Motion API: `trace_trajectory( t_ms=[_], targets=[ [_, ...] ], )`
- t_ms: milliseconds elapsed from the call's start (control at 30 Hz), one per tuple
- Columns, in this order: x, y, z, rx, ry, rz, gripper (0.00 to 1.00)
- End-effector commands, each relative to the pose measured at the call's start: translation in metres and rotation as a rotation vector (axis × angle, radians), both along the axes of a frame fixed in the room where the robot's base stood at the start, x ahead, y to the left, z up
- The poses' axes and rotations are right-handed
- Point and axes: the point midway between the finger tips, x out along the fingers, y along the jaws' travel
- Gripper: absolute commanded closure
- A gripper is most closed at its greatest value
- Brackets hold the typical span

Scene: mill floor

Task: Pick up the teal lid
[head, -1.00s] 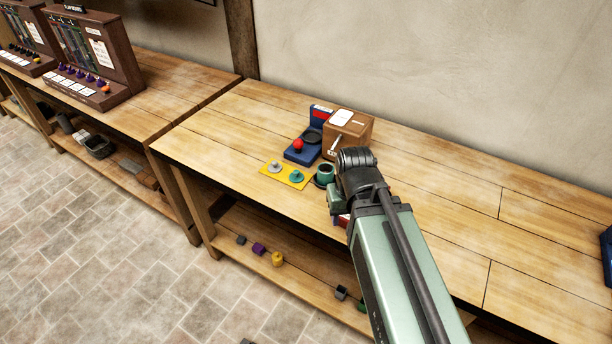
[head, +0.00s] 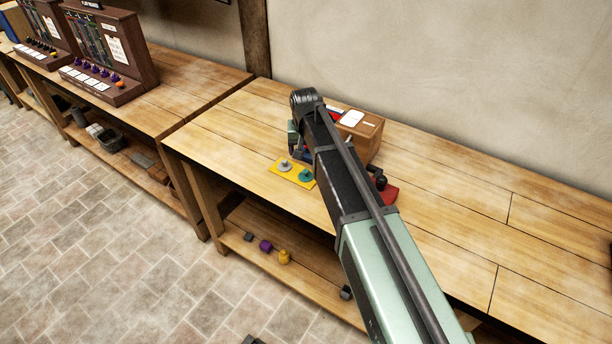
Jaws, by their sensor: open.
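My gripper (head: 294,143) is only partly seen at the end of my arm, above the bench and beyond the two lids, apart from the teal lid. Its jaws are open, and its fingertips are mostly hidden by my arm. The teal cup is hidden behind my arm.
A brown box (head: 369,135) with a white label stands behind my arm. A red stand (head: 389,194) with a dark knob is right of my forearm. The blue device is mostly covered. The bench's right side is clear. Several small parts lie on the lower shelf (head: 320,268).

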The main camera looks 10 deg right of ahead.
Motion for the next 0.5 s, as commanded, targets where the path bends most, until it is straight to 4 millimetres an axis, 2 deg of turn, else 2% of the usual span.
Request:
trace_trajectory(
  t_ms=[33,233,433,500],
  targets=[
    [0.001,0.000,-0.012,0.000,0.000,0.000,0.29],
    [0.005,-0.001,-0.053,0.000,0.001,0.001,0.29],
    [0.006,-0.001,-0.056,0.000,0.001,0.001,0.29],
    [0.006,-0.002,-0.064,0.000,0.001,0.001,0.29]
  ],
)
